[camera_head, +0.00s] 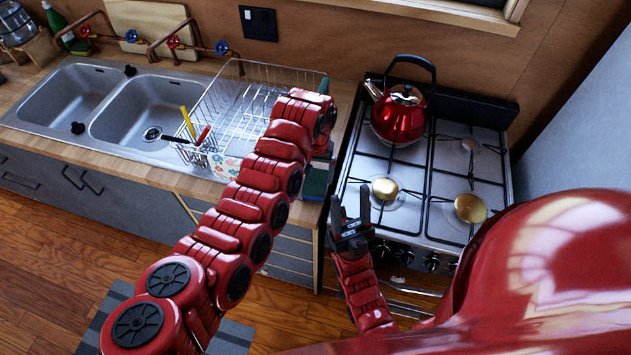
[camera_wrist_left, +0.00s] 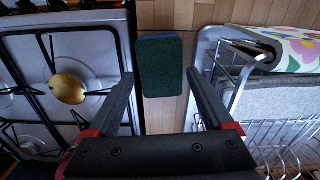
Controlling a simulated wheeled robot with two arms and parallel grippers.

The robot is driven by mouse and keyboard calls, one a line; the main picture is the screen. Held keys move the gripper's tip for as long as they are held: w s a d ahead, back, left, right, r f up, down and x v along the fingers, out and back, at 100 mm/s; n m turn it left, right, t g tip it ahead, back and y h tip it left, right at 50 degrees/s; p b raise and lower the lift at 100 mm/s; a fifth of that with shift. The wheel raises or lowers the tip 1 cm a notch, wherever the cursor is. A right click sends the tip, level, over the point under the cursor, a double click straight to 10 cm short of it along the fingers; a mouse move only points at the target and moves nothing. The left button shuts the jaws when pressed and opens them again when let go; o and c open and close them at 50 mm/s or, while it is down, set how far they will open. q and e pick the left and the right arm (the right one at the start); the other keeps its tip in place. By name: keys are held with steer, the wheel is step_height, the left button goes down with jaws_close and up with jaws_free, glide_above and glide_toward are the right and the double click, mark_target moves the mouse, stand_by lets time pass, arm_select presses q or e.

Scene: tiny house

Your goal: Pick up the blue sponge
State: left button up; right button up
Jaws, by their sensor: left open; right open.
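The sponge (camera_wrist_left: 160,68) shows in the left wrist view with a dark green scouring face and a thin blue edge at its far end. It lies on the wooden counter strip between the stove and the dish rack. My left gripper (camera_wrist_left: 157,80) is open and empty, with its fingers on either side of the sponge in that view; I cannot tell how far above it they are. In the head view the left hand is mostly hidden by my arm, and a dark green patch shows below it. My right gripper (camera_head: 351,208) is open and empty in front of the stove.
The wire dish rack (camera_head: 238,112) with a floral cloth (camera_head: 226,167) is left of the sponge in the head view. The stove (camera_head: 425,165) with a red kettle (camera_head: 398,118) is right. A double sink (camera_head: 112,108) is further left.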

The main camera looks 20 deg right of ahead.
mark_target(315, 181)
arm_select(q)
steer(key=shift+w+f+p, duration=0.15)
steer(key=shift+f+p, duration=0.3)
steer(key=shift+f, duration=1.7)
steer(key=c, duration=1)
